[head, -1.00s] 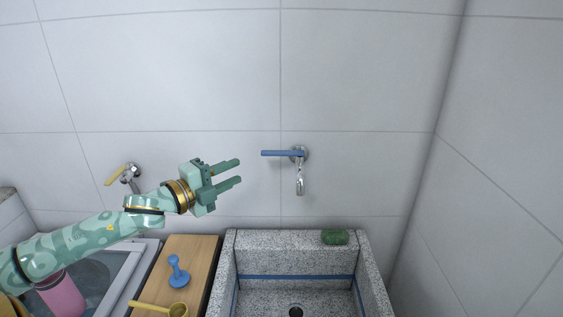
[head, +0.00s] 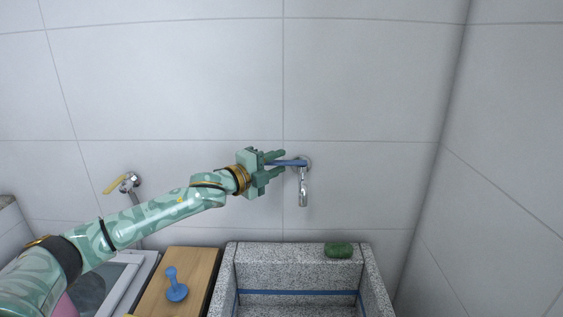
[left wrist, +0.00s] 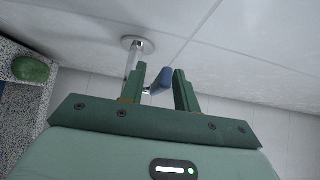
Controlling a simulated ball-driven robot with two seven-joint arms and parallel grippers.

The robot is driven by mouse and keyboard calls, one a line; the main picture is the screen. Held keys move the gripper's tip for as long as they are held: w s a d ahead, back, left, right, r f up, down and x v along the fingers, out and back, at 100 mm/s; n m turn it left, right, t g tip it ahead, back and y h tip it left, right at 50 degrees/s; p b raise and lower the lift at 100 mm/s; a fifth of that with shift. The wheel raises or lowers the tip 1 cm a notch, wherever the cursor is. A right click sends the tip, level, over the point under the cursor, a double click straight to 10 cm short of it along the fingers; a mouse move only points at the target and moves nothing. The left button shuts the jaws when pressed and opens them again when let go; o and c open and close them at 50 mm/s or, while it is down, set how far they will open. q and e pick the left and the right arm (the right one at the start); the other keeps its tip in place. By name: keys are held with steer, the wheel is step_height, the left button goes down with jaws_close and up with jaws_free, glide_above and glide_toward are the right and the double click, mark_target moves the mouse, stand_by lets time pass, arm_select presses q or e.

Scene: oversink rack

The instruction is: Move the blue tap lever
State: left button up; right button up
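The blue tap lever (head: 293,163) sticks out to the left from the chrome wall tap (head: 303,185) above the stone sink. My left gripper (head: 283,162) is at the lever, with its green fingers apart, one above and one below it in the head view. In the left wrist view, the lever's blue end (left wrist: 160,80) lies between the two open fingers (left wrist: 160,68). I cannot tell whether either finger touches it. The lever's left part is partly hidden by the gripper in the head view. My right gripper is not in view.
The granite sink (head: 232,275) holds a green sponge (head: 339,250) on its back ledge. A wooden board (head: 201,262) with a blue plunger-shaped item (head: 175,285) lies left of it. A second tap with a yellow lever (head: 116,186) is on the wall at left. The tiled wall stands close behind.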

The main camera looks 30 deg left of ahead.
arm_select(q)
steer(key=shift+x, duration=1.05)
jaws_close()
